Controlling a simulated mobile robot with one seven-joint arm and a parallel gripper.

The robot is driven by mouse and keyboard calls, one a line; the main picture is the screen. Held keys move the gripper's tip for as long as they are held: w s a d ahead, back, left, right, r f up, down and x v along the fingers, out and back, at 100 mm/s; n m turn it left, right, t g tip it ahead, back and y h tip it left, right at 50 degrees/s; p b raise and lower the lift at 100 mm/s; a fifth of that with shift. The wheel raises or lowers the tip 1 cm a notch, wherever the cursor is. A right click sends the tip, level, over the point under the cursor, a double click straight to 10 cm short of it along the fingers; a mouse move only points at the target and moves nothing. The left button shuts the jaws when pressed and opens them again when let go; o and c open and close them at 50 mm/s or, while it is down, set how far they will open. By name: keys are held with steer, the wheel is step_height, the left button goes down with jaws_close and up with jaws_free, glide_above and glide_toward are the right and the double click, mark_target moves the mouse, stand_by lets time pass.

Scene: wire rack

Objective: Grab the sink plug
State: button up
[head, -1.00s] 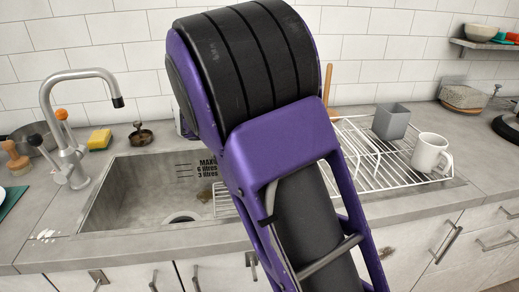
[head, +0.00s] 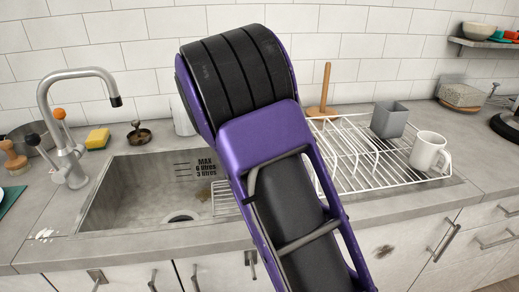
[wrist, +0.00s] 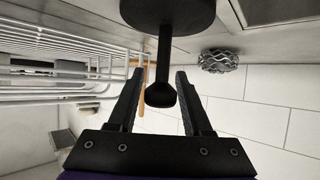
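In the wrist view, which looks upside down, a dark sink plug (wrist: 165,50) shows a wide round disc at the top and a stem ending in a rounded knob. My gripper (wrist: 158,76) is open, with one finger on each side of the knob. Gaps show between the knob and both fingers, so nothing is held. In the head view my purple arm hides my gripper and this plug. A separate dark round piece with a knob (head: 139,134) stands behind the sink's left part; I cannot tell what it is.
The white wire rack (head: 375,160) stands right of the sink (head: 140,200) and shows close at left in the wrist view (wrist: 60,70). A silvery patterned object (wrist: 218,61) is near the tiled wall. A grey cup (head: 389,120) and white mug (head: 428,152) stand on the rack.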

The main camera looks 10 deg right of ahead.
jaws_close()
steer(key=shift+r, duration=0.1)
